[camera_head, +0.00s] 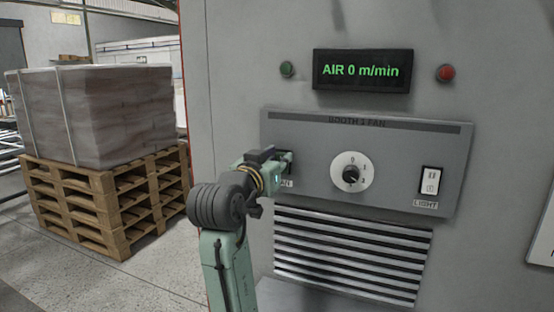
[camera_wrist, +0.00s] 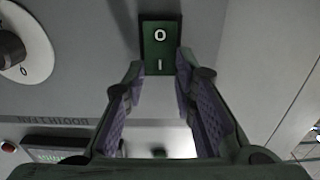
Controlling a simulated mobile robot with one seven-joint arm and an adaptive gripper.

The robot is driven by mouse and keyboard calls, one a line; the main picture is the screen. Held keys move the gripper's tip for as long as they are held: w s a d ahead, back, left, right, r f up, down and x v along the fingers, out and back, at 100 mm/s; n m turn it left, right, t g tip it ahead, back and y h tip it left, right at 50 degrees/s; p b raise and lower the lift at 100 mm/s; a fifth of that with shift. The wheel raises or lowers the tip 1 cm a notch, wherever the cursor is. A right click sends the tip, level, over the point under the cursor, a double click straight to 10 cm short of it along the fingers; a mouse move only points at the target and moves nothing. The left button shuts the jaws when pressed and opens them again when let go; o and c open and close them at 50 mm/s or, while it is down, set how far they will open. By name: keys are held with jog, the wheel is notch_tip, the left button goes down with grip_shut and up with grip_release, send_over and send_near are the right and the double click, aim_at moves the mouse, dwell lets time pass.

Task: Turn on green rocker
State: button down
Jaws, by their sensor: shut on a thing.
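The green rocker (camera_wrist: 160,36) is in the wrist view, marked O at its upper end and I at its lower end in that picture. My gripper (camera_wrist: 160,66) has its fingertips on either side of the rocker's I end, shut on it. In the head view my gripper (camera_head: 278,160) is at the left end of the BOOTH 1 FAN panel (camera_head: 300,135) and hides most of the rocker. The label below it is partly covered. The display (camera_head: 362,71) reads AIR 0 m/min.
A round dial (camera_head: 351,172) sits right of my gripper, and a white LIGHT rocker (camera_head: 430,181) farther right. A green lamp (camera_head: 287,69) and a red lamp (camera_head: 446,73) flank the display. A vent (camera_head: 350,255) is below. Wrapped goods stand on pallets (camera_head: 105,200) at left.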

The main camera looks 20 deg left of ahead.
jog(key=shift+r+g, duration=0.25)
jog(key=shift+g, duration=0.35)
jog(key=shift+w, duration=0.1)
jog(key=c, duration=1.3)
grip_release()
jog(key=s, duration=0.8)
jog(key=s+r, duration=0.1)
jog(key=s, duration=0.3)
jog(key=shift+a, duration=0.2)
